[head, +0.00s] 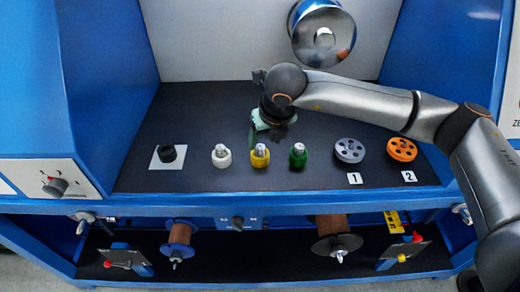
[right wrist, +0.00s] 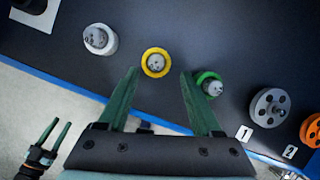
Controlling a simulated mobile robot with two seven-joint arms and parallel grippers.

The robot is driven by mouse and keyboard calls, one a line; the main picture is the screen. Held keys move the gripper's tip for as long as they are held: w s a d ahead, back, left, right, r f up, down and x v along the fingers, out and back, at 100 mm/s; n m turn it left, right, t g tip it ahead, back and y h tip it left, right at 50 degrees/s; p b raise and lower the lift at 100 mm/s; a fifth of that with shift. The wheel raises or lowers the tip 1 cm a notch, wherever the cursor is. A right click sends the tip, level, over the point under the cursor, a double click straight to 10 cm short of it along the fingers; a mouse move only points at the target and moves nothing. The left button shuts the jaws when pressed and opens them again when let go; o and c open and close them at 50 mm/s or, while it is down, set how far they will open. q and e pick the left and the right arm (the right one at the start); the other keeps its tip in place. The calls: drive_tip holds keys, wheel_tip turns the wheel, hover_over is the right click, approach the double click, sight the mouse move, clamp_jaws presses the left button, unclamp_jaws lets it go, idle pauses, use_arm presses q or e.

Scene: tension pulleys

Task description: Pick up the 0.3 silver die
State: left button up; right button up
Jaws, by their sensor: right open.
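Three small silver dies sit in coloured holders on the dark table: one in a white holder (head: 221,156), one in a yellow holder (head: 260,155), one in a green holder (head: 297,156). No readable size marks tell which is 0.3. The right wrist view also shows the white (right wrist: 100,39), yellow (right wrist: 156,62) and green (right wrist: 208,83) holders. My right gripper (head: 270,135) is open and empty, above and behind the yellow holder in the head view. In the right wrist view the yellow holder appears between its fingertips (right wrist: 159,70). My left gripper (right wrist: 55,132) shows low left there, fingers apart and empty.
A black knob on a white plate (head: 160,163) lies left. A grey pulley wheel (head: 349,150) and an orange one (head: 401,149) lie right, by labels 1 and 2. A shiny round part (head: 323,34) is on the back wall. Spools hang below the front edge.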

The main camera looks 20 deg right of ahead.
sight(261, 148)
drive_tip(key=x, duration=0.4)
drive_tip(key=shift+w+a+p, duration=0.15)
drive_tip(key=shift+a+p, duration=0.1)
drive_tip(key=shift+p, duration=0.1)
drive_tip(key=shift+c, duration=0.3)
clamp_jaws()
